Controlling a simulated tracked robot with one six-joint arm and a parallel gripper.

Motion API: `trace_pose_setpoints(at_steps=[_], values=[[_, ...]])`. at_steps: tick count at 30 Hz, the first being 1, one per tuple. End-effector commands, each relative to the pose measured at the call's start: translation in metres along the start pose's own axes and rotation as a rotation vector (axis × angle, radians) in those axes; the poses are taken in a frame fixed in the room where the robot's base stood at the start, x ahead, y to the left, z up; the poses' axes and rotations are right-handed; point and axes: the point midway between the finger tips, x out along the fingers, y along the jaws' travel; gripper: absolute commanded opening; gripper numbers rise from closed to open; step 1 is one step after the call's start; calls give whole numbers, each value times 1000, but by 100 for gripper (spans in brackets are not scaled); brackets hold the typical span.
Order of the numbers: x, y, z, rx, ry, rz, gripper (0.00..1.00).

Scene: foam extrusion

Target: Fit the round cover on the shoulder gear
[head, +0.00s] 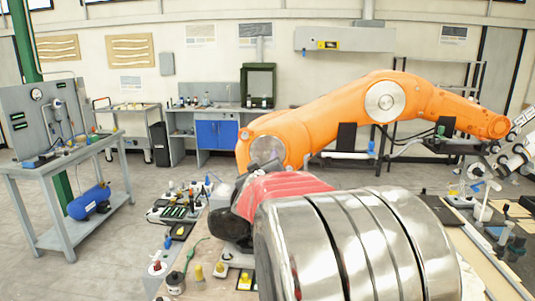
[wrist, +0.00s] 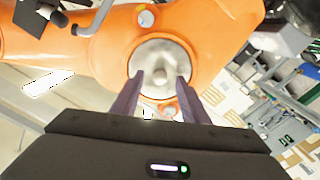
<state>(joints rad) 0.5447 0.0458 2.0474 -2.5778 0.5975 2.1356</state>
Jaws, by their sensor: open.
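In the head view, a silver disc (head: 267,151) shows on the orange arm's shoulder. My gripper's fingers cannot be made out there. The gear itself is not visible, and the cover's exact seating cannot be told.
The orange arm (head: 330,125) stretches right across the head view, with another silver disc (head: 385,101) on it. Large shiny metal cylinders (head: 345,245) fill the foreground. A grey workbench (head: 75,158) stands left. Small items crowd the table near the shoulder. Open floor lies at left.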

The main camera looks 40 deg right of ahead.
Motion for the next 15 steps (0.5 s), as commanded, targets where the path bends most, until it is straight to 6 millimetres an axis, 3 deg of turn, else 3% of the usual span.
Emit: trace_pose_setpoints(at_steps=[15], values=[[-69, 0, -1, 2, 3, 0, 41]])
